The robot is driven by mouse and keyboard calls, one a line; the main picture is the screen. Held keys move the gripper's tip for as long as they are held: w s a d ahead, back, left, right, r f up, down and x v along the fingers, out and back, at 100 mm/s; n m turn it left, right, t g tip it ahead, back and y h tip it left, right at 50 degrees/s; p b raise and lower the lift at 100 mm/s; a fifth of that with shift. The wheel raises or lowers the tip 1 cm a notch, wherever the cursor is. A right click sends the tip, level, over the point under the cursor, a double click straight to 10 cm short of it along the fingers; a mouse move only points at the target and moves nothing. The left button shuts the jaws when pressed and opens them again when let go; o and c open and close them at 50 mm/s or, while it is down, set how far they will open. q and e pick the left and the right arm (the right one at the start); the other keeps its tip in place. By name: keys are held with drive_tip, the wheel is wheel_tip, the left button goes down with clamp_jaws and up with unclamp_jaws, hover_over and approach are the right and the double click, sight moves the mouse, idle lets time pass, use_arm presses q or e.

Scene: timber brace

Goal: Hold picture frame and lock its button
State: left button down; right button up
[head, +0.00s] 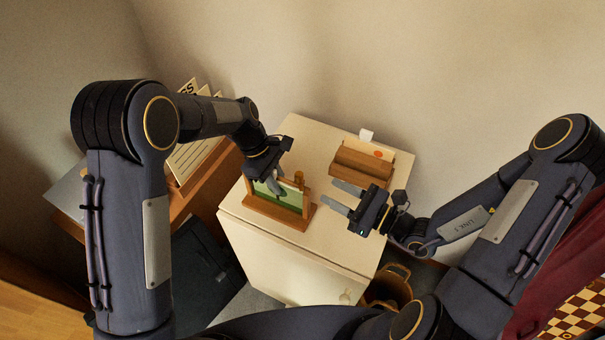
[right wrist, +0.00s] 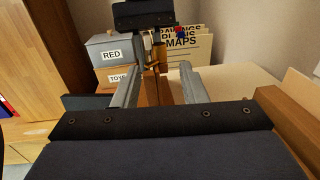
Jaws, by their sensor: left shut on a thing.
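The picture frame (head: 279,213) stands upright on the cream cabinet top, with a wooden base and a green and white panel. A small brown knob (head: 299,175) shows at the top of its right post; it may be the button, and I cannot tell whether it is locked. My left gripper (head: 277,187) is shut on the frame's upper part from above and hides some of it. My right gripper (head: 333,195) is open and empty, to the right of the frame and apart from it. In the right wrist view, the frame's brown wood (right wrist: 151,91) shows between the open fingers (right wrist: 162,86).
A wooden holder (head: 362,163) with cards stands on the cabinet top (head: 310,143) behind my right gripper. The cabinet's front right is clear.

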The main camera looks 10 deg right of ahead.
sight(299, 174)
drive_tip(key=x, duration=1)
drive_tip(key=shift+w+a, duration=0.2)
drive_tip(key=shift+a, duration=0.05)
clamp_jaws()
